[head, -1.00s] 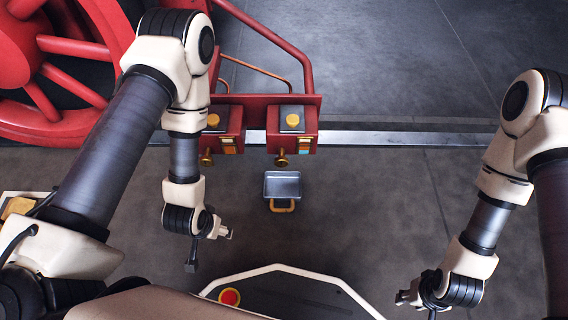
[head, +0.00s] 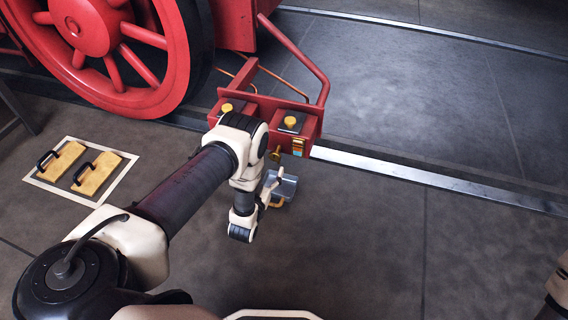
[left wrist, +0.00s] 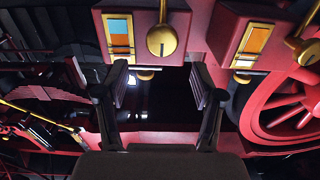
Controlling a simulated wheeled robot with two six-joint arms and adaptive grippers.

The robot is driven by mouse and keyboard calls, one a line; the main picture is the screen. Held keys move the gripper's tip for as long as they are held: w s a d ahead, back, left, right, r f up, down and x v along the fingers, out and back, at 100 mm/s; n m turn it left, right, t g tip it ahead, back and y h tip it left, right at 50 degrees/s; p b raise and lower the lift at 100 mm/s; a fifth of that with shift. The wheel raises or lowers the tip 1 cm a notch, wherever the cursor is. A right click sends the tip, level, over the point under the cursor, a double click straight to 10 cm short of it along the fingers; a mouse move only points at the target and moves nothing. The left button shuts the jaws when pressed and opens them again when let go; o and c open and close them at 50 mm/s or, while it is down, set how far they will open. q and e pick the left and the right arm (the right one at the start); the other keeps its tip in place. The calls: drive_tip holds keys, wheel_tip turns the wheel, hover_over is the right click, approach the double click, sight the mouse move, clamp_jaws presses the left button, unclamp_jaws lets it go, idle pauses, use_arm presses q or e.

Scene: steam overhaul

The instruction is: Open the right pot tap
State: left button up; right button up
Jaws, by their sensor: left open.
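Two red pots hang on a red frame. The right pot (head: 288,128) has a brass tap (head: 275,155) low on its front. The left pot is partly hidden behind my left arm. In the left wrist view, which is upside down, the right pot (left wrist: 190,15) is at upper left and its brass tap's round end (left wrist: 162,41) shows just past my fingers. My left gripper (head: 272,187) is open and empty, just below and in front of that tap; its fingers (left wrist: 159,86) stand apart, not touching it. My right gripper is out of view.
A small grey tray (head: 287,188) with a yellow handle sits below the right pot, partly behind my gripper. A big red wheel (head: 85,30) stands at upper left. Two yellow blocks with black handles lie on a framed mat (head: 47,183). Floor to the right is clear.

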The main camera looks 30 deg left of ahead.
sight(274, 158)
use_arm(q)
drive_tip(key=b+x, duration=0.2)
drive_tip(key=x, duration=0.1)
drive_tip(key=f+b+x, duration=0.1)
drive_tip(key=b+x, duration=0.1)
drive_tip(key=x, duration=0.1)
drive_tip(key=shift+w+a+f, duration=0.1)
drive_tip(key=shift+w+f, duration=0.1)
drive_tip(key=shift+w+a+r, duration=0.1)
drive_tip(key=shift+w+r, duration=0.05)
drive_tip(key=shift+w, duration=0.25)
drive_tip(key=c, duration=1.1)
